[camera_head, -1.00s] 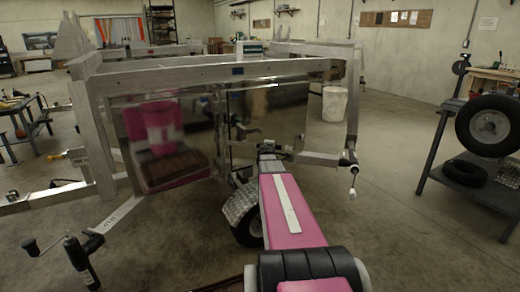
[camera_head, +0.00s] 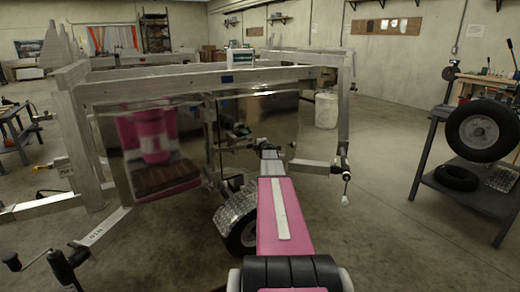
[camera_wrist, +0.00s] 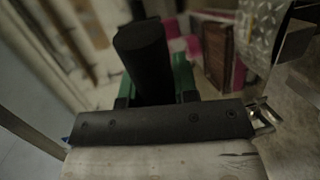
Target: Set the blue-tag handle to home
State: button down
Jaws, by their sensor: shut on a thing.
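A small blue tag (camera_head: 226,79) sits on the front face of the trailer's aluminium top beam. In the wrist view a dark cylindrical grip (camera_wrist: 143,55) stands up between the green finger parts of my gripper (camera_wrist: 155,90), which is shut on it. A black bar with screws crosses in front of its lower end. A speck of blue (camera_wrist: 66,139) shows at the left end of that bar. In the head view my pink arm reaches forward to the trailer and hides the gripper's fingertips, so the handle's angle cannot be told.
A shiny panel (camera_head: 160,150) hangs under the beam, left of my arm. A wheel under a tread-plate fender (camera_head: 235,203) is close beside the arm. A crank with a white knob (camera_head: 345,190) hangs at right. A grey rack (camera_head: 425,165) holds tyres. Floor between is clear.

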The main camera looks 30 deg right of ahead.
jog(key=shift+w+n+y, duration=0.6)
jog(key=shift+w+y, duration=0.2)
jog(key=shift+w, duration=0.4)
jog(key=shift+a, duration=0.1)
jog(key=c, duration=0.9)
grip_release()
jog(key=v, duration=1)
jog(key=shift+s, duration=0.4)
